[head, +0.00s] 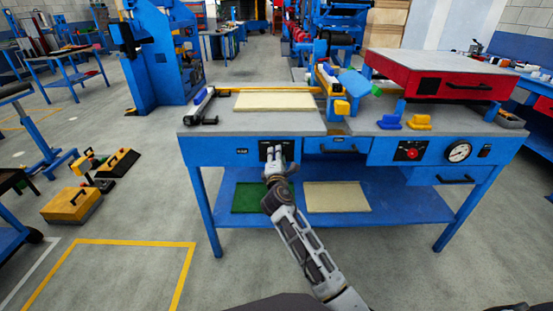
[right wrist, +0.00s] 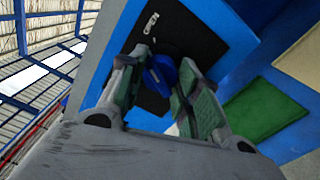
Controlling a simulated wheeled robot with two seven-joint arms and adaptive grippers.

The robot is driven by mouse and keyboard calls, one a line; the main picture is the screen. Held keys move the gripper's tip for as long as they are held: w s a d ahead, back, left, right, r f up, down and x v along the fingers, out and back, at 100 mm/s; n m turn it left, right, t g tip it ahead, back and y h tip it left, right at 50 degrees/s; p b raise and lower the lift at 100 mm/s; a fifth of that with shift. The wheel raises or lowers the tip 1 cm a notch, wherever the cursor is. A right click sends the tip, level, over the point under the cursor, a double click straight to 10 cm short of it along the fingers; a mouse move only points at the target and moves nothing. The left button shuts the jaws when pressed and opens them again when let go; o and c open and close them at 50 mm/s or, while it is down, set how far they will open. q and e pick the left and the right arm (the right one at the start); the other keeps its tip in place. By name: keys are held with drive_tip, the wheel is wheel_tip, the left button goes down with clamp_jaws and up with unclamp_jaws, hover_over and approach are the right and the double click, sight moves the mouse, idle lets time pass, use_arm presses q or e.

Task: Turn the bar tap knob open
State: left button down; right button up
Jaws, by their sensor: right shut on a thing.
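The bar tap knob (right wrist: 160,74) is small and blue in the right wrist view. It sits on a black panel (right wrist: 190,38) that carries white lettering reading "OPEN". My right gripper (head: 277,155) is at this panel on the front of the blue workbench in the head view. In the right wrist view its two green-padded fingers (right wrist: 153,90) are on either side of the blue knob, shut on it. The hand hides the knob in the head view. How far the knob is turned cannot be told. My left gripper is not in view.
A grey worktop (head: 360,128) holds a cream panel (head: 275,101) and a red press (head: 440,75). A red dial (head: 413,152) and a round gauge (head: 458,151) are on the bench front to the right. A lower shelf (head: 400,195) bears green and cream sheets.

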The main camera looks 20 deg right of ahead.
drive_tip(key=shift+f+m+b, duration=0.1)
drive_tip(key=shift+m+b, duration=0.2)
drive_tip(key=shift+m, duration=0.9)
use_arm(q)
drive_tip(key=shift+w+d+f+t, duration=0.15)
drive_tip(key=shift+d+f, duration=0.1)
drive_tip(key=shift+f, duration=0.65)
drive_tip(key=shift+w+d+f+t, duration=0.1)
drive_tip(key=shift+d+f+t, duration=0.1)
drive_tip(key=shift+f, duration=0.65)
use_arm(e)
drive_tip(key=shift+m, duration=0.7)
drive_tip(key=o, duration=1.1)
drive_tip(key=shift+c, duration=0.2)
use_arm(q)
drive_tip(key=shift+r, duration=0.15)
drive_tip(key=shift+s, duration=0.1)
